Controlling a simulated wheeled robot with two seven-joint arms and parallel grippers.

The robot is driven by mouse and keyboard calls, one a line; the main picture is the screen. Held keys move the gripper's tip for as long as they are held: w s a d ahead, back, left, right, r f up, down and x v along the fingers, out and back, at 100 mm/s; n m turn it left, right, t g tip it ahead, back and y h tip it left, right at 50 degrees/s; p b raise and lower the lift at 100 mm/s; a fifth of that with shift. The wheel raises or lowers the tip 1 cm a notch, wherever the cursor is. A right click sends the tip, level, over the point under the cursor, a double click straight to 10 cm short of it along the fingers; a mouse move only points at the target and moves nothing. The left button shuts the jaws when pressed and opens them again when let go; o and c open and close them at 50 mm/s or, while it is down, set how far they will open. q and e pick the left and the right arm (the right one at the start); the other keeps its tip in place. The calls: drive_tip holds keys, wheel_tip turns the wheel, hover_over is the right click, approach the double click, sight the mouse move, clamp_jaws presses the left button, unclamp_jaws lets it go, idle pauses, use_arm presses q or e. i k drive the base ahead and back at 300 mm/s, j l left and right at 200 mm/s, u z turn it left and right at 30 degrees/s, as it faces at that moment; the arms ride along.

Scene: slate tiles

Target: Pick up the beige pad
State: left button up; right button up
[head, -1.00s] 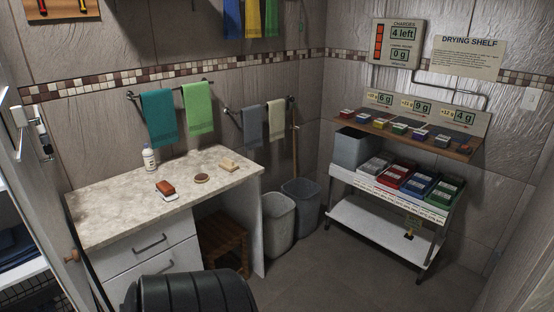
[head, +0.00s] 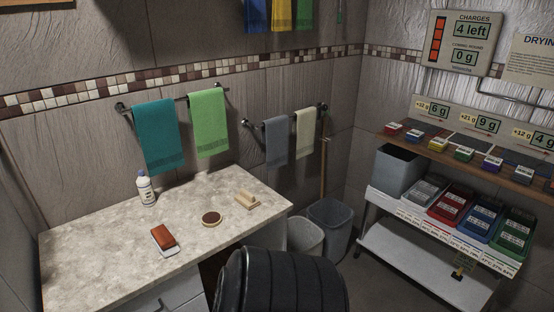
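A small beige block (head: 247,201), which looks like the beige pad, lies on the mottled stone countertop (head: 105,250), near its right end. A round brown-topped item (head: 211,219) lies to its left. A reddish-brown block with a pale base (head: 164,239) lies further left and nearer the front. A white bottle with a bluish cap (head: 146,189) stands at the back of the counter. Neither of my grippers is in view.
Two grey bins (head: 329,226) stand right of the counter. A white rack (head: 420,262) with coloured boxes and a grey tub (head: 400,170) stands at the right. Towels hang on the wall above the counter. A dark ribbed shape, seemingly part of me, covers the bottom middle.

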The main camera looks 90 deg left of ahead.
sight(245, 199)
drive_tip(key=j+u, duration=0.5)
drive_tip(key=i+j+u, duration=0.2)
drive_tip(key=j+u, duration=0.3)
